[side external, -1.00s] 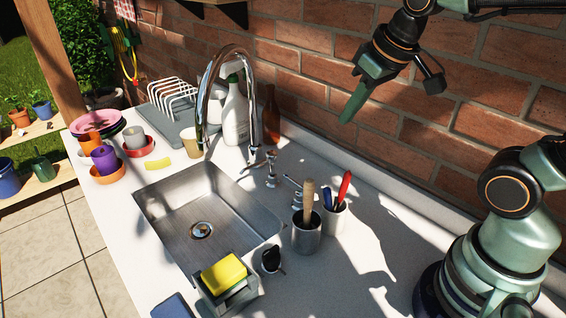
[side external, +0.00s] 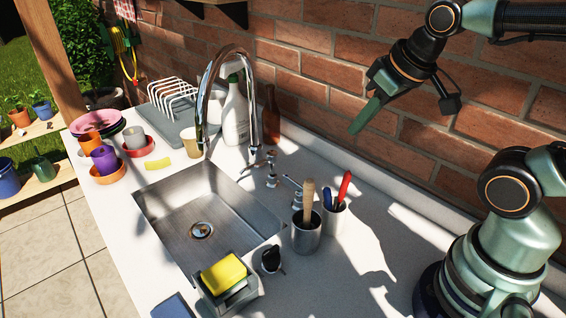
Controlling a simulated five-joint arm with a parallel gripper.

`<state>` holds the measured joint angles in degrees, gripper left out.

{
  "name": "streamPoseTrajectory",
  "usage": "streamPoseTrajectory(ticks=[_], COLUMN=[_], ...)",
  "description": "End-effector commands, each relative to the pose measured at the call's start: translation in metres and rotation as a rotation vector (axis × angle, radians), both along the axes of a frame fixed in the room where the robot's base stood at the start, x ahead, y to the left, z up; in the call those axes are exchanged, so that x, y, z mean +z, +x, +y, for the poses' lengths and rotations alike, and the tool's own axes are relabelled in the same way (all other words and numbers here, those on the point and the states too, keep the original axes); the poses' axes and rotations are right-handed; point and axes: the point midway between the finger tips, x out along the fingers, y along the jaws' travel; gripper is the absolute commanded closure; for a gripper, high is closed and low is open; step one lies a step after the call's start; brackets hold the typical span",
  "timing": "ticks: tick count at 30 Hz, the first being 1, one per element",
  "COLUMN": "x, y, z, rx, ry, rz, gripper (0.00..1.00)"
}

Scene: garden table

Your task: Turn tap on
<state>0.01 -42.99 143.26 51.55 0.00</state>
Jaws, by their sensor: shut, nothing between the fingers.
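The tap (side external: 248,95) is a tall chrome gooseneck at the back edge of the steel sink (side external: 190,195). Its spout curves over the basin. Small chrome fittings, with what looks like a lever (side external: 291,183), stand on the counter to the right of the tap base. No water stream shows at the spout. My gripper (side external: 357,130) is shut and empty. Its green fingers point down and left, in the air in front of the brick wall, right of the tap and above the utensil cups. It touches nothing.
Two cups with utensils (side external: 306,236) stand right of the sink, close to the chrome fittings. A sponge holder with a yellow sponge (side external: 223,272) sits at the sink's front corner. A white spray bottle (side external: 235,112) and a brown bottle (side external: 271,112) stand behind the tap. Stacked bowls and cups (side external: 105,155) are at the left.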

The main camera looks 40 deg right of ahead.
Motion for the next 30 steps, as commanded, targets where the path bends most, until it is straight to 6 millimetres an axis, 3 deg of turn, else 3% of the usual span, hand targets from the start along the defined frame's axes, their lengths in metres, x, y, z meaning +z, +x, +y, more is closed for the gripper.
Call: streamPoseTrajectory(ticks=[6, 7, 9, 10, 14, 21, 30], x=[0.0, 0.0, 0.0, 0.001, 0.001, -0.005, -0.039], y=[0.0, 0.0, 0.001, 0.002, 0.011, 0.05, 0.102], z=[0.0, 0.0, 0.0, 0.0, 0.001, 0.006, 0.014], rx=[0.0, 0.0, 0.0, 0.0, 0.001, 0.003, 0.001], ry=[0.0, 0.0, 0.0, 0.0, 0.002, 0.005, 0.004], rz=[0.0, 0.0, 0.003, 0.006, 0.047, 0.19, 0.373], gripper=[1.0, 0.92, 0.66, 0.59, 0.59, 0.59, 0.59])
